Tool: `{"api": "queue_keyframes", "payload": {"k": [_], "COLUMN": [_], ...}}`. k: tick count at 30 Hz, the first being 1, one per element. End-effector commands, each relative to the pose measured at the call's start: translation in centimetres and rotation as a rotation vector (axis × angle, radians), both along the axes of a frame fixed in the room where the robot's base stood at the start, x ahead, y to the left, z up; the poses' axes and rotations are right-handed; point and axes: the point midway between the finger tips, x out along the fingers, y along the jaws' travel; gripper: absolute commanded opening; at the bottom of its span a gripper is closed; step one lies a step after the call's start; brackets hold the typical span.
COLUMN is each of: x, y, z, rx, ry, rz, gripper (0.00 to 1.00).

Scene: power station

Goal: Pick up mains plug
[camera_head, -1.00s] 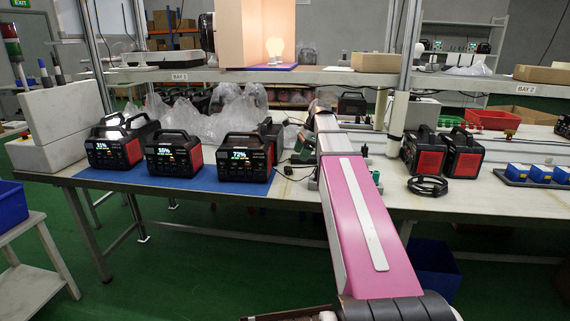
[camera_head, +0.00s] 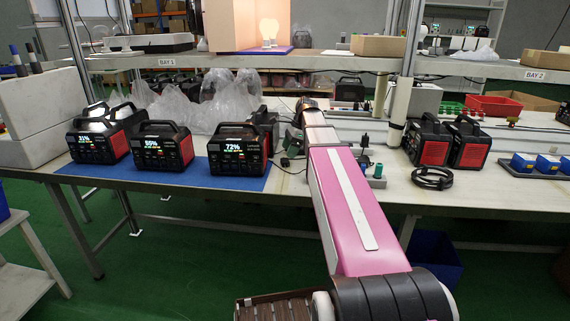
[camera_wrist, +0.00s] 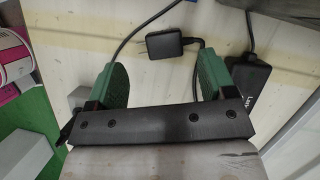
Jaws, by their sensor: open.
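A small black block with cables, which looks like the mains plug (camera_wrist: 175,47), lies on the pale bench top in the wrist view. In the head view a small dark item with a cable, likely the same plug (camera_head: 285,162), lies just right of the blue mat. My gripper (camera_wrist: 163,64) is open and empty, its two green fingers apart. The plug shows between and beyond the fingertips, not touching them as far as I can see. In the head view my gripper (camera_head: 294,140) is partly hidden by my arm.
A black adapter (camera_wrist: 246,72) with a cable lies close to the right finger. Several power stations (camera_head: 238,150) stand on the blue mat (camera_head: 190,180) to the left. More power stations (camera_head: 428,142) and a coiled black cable (camera_head: 432,178) are on the right. A shelf (camera_head: 300,66) spans above.

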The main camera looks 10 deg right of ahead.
Motion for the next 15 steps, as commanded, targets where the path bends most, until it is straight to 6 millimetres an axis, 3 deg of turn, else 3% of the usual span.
{"api": "queue_keyframes", "payload": {"k": [12,15], "x": [0.4,0.4], "y": [1.3,1.4], "z": [-4.5,-4.8], "rx": [0.000,0.000], "ry": [0.002,0.000], "rz": [0.001,0.001], "gripper": [0.77,0.77]}}
